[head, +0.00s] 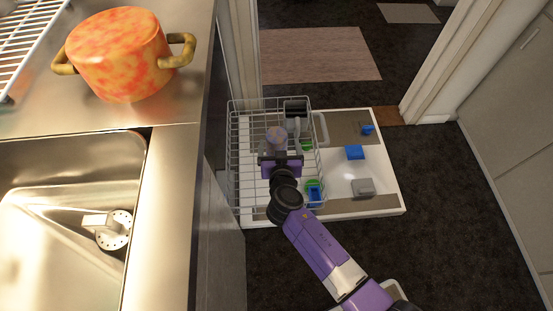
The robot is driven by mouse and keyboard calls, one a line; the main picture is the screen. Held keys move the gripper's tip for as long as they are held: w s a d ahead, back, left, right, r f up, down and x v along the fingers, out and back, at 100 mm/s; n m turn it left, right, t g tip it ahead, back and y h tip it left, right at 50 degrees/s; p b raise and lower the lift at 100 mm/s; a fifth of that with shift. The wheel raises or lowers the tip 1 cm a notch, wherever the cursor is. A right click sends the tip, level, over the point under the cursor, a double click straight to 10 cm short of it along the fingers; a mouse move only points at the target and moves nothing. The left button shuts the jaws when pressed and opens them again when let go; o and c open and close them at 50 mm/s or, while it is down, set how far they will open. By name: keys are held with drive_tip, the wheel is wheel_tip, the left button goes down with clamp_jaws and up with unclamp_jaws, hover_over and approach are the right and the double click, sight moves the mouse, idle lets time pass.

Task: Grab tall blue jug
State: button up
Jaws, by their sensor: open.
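My gripper (280,156) is open and reaches over the wire dishwasher rack (237,180). A small rounded mottled purple-and-orange thing (276,135) shows just beyond the jaws; I cannot tell whether it lies between them or behind them. No thing is clearly a tall blue jug. A small blue thing (315,193) shows in the near right corner of the rack, close to my wrist, with green beside it. My gripper and wrist hide much of the rack's middle.
The open dishwasher door (384,180) carries a blue block (354,152), a small blue piece (368,129) and a grey cap (363,187). An orange mottled pot (118,55) stands on the steel counter (60,113) at left, above a sink (50,230). Dark floor is clear at right.

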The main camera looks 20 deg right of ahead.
sight(276, 134)
drive_tip(key=shift+a+b+x, duration=0.15)
drive_tip(key=shift+b+x, duration=0.15)
drive_tip(key=shift+x, duration=1.45)
drive_tip(key=shift+a+b+x, duration=0.15)
drive_tip(key=shift+b+x, duration=0.15)
drive_tip(key=shift+x, duration=1.5)
drive_tip(key=shift+w+r, duration=0.1)
clamp_jaws()
